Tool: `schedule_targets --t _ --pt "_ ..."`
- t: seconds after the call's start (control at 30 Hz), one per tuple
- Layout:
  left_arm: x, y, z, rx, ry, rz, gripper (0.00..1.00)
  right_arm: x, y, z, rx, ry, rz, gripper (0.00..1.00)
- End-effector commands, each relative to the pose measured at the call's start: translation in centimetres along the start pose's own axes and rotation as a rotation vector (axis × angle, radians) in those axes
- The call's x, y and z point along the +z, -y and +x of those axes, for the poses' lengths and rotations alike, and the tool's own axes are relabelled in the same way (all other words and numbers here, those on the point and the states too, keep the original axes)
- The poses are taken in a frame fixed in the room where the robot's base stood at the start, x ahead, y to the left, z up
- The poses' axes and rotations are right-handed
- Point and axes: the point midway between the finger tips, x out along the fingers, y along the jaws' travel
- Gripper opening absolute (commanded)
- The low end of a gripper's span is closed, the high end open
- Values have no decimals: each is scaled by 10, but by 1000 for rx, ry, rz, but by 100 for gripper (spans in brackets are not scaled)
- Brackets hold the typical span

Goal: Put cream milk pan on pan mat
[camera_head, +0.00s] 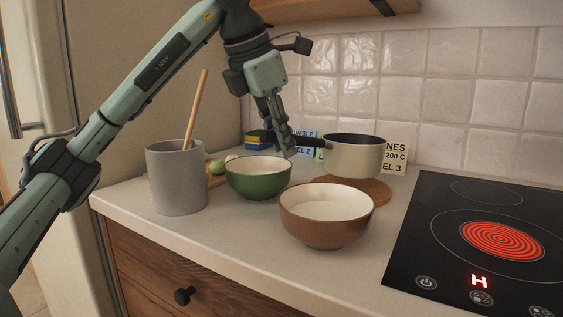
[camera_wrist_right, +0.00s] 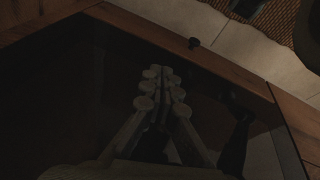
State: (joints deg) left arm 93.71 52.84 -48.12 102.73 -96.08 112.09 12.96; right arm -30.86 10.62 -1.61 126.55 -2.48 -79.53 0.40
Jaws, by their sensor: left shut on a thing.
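The cream milk pan (camera_head: 352,160) is upright, with a dark inside and a dark handle (camera_head: 308,141) pointing left. My left gripper (camera_head: 284,146) is shut on the handle. The round brown pan mat (camera_head: 378,190) lies on the counter beneath the pan in the head view, partly hidden by the pan and a brown bowl. I cannot tell whether the pan touches the mat or hangs just above it. My right gripper (camera_wrist_right: 160,82) shows in the right wrist view, its fingers close together with nothing seen between them, in a dark area.
The brown bowl (camera_head: 327,217) stands in front of the mat and a green bowl (camera_head: 258,181) left of it. A grey crock (camera_head: 177,180) holds a wooden utensil. Label cards (camera_head: 394,159) stand behind the pan. A black hob (camera_head: 470,245) with a glowing red ring is at right.

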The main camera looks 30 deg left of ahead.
Motion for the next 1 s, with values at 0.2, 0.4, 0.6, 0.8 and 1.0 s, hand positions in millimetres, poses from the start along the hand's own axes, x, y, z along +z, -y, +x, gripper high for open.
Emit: schedule_targets --t 0.2,0.4,0.6,0.8,1.0 --pt "-12 4 25 1 1 -1 0 -1 0 -5 2 -6 1 0" --pt "-16 6 34 2 3 -1 0 0 0 -8 3 -3 0 0" --pt "-18 7 35 0 -4 1 31 0 -1 -8 3 -2 0 0" --pt "-17 7 34 0 -2 0 38 0 -1 -8 4 -4 0 0" --pt "-16 7 31 0 0 0 38 -1 -1 -8 4 -5 0 0"
